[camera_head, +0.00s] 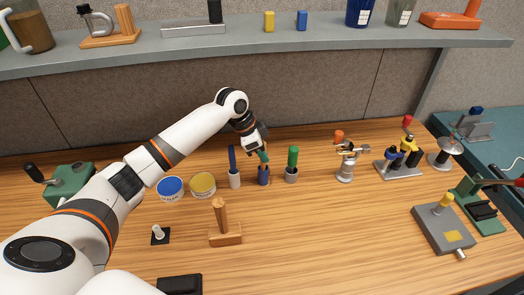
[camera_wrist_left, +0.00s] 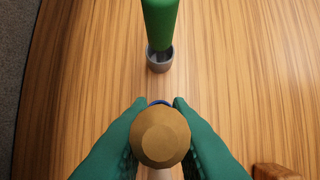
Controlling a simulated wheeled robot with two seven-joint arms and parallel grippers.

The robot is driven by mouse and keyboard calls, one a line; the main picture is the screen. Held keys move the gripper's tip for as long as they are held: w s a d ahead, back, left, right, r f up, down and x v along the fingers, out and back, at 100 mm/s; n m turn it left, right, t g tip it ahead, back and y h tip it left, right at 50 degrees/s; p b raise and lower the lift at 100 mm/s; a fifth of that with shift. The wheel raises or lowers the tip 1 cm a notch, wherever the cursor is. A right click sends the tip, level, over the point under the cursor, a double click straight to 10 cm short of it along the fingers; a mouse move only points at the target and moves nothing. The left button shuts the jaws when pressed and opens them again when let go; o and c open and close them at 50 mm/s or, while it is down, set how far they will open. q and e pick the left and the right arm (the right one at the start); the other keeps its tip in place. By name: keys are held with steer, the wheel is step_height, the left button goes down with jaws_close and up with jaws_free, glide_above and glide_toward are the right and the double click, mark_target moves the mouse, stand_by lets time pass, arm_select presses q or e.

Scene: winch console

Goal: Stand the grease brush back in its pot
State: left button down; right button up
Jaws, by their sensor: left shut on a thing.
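My left gripper (camera_head: 262,156) is directly above a small dark blue pot (camera_head: 264,178) on the bench. In the left wrist view my green fingers (camera_wrist_left: 160,108) are shut on the sides of a brown, faceted handle (camera_wrist_left: 161,138), seen end-on, which I take for the grease brush. A sliver of blue rim (camera_wrist_left: 160,102) shows just beyond the handle. The brush's lower end is hidden, so I cannot tell how far it is inside the pot. My right gripper is not in view.
A pale pot with a blue handle (camera_head: 233,160) stands close left. A grey pot (camera_wrist_left: 160,62) with a green handle (camera_wrist_left: 160,22) stands close right. Blue-lidded (camera_head: 171,187) and yellow-lidded (camera_head: 203,185) tins and a wooden stand (camera_head: 225,236) are nearby.

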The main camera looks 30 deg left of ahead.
arm_select(q)
steer(key=shift+f, duration=0.1)
steer(key=c, duration=1.3)
jaws_free()
steer(key=shift+o, duration=0.2)
steer(key=b+v, duration=0.2)
steer(key=v, duration=0.5)
steer(key=shift+r, duration=0.2)
steer(key=shift+a, duration=0.1)
